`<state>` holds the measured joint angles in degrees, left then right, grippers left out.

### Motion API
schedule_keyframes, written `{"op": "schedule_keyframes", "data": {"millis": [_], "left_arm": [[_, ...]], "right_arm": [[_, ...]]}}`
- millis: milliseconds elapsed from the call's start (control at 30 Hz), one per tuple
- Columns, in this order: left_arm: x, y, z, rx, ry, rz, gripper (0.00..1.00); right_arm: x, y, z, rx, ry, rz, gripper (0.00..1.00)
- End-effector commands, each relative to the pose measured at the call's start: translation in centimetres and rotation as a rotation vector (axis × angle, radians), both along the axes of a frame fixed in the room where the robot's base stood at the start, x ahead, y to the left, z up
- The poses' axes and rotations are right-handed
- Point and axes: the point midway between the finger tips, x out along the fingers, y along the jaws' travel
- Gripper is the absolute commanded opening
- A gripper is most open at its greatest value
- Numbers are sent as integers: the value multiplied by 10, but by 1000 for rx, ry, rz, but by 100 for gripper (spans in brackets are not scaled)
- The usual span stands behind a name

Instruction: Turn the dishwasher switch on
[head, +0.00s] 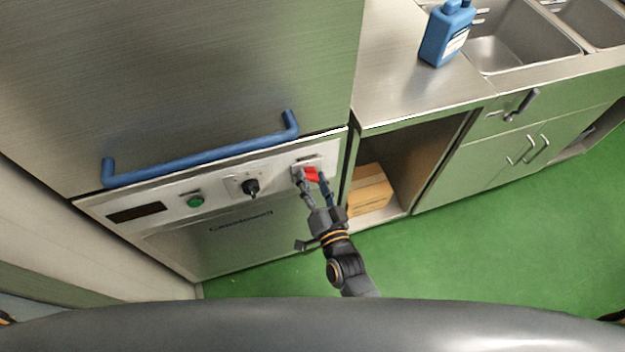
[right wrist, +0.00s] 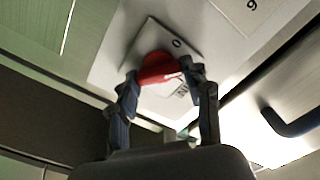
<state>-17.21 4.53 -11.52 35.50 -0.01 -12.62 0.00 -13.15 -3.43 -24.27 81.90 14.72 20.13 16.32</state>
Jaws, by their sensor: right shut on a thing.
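The dishwasher's red switch (head: 311,174) sits at the right end of the steel control panel (head: 222,217). In the right wrist view the red switch (right wrist: 156,67) stands on a pale square plate with a "0" mark above it. My right gripper (head: 311,178) is at the switch, with one finger on each side of the red knob. It is shut on the knob; the fingers (right wrist: 160,82) hide part of its sides. My left gripper is not in view.
A blue handle bar (head: 205,156) runs above the panel. A black knob (head: 251,187) and a green button (head: 195,201) lie left of the switch. A cardboard box (head: 369,189) sits in the open cabinet at right. A blue bottle (head: 446,33) stands by the sink.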

Motion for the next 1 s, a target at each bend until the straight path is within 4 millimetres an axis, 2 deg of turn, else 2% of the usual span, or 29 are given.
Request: {"op": "schedule_keyframes", "data": {"millis": [600,1000], "left_arm": [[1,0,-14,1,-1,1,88],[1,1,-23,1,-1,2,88]], "right_arm": [[0,-1,-3,548,178,1,17],[0,-2,-4,792,258,0,17]]}}
